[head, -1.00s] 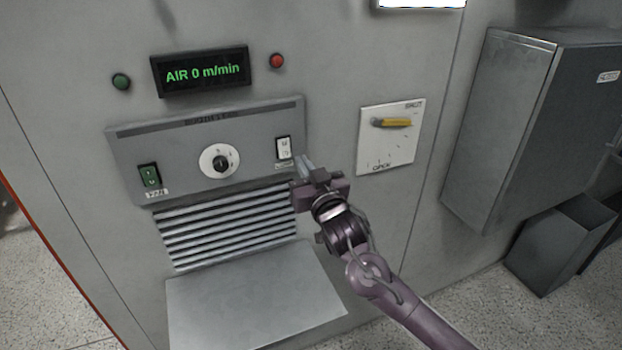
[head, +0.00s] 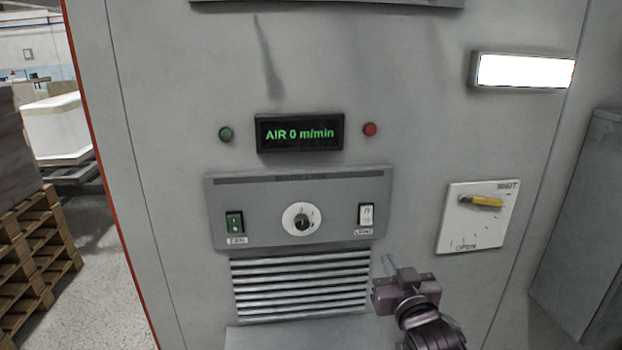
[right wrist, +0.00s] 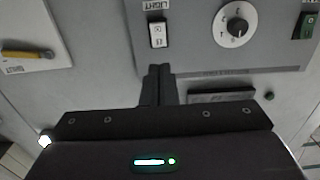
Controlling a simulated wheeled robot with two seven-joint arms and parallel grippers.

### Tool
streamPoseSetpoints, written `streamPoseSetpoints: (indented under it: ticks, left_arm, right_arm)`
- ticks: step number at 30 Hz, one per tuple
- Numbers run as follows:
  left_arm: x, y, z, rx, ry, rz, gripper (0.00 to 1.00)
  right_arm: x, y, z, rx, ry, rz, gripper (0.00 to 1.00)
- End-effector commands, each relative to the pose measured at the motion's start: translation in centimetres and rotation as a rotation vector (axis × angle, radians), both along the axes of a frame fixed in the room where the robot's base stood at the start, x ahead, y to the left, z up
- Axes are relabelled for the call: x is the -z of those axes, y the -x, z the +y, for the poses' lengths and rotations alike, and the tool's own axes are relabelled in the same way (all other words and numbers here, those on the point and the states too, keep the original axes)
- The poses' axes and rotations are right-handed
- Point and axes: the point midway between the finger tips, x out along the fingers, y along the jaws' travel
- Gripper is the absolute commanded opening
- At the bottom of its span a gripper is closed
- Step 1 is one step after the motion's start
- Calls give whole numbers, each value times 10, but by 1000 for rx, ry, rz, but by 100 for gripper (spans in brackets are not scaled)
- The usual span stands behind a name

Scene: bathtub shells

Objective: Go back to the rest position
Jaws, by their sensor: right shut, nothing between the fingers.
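My right gripper (head: 390,266) is at the lower right of the head view, in front of the grey cabinet, just below the white light switch (head: 366,214). Its fingers are shut with nothing between them. In the right wrist view the closed fingers (right wrist: 158,84) point toward the panel below the light switch (right wrist: 157,34). The gripper appears apart from the switch. My left gripper is not in view.
The control panel (head: 335,189) carries a green fan switch (head: 235,224) and a round knob (head: 301,220). A display (head: 300,133) reads AIR 0 m/min. A yellow lever (head: 482,201) points toward SHUT. A grey cabinet (head: 583,230) stands at right; pallets (head: 38,250) stand at left.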

Motion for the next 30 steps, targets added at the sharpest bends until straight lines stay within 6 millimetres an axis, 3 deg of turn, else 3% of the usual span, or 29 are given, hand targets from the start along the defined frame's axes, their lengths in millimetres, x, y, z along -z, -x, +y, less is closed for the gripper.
streamPoseSetpoints:
  ticks: [3, 6, 9, 15, 24, 30]
  left_arm:
    - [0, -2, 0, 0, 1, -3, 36]
    - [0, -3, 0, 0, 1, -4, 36]
    - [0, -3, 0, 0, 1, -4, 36]
    - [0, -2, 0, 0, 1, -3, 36]
    - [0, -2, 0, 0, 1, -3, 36]
    - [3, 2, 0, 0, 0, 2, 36]
  right_arm:
    - [66, 41, 10, 0, 4, 271, 0]
    - [115, 87, 14, -9, 30, 515, 0]
    - [146, 128, 15, -24, 59, 697, 0]
    - [181, 195, 14, -54, 103, 963, 0]
    - [205, 280, 8, -102, 156, 1266, 0]
    - [263, 262, 10, -103, 159, 1274, 0]
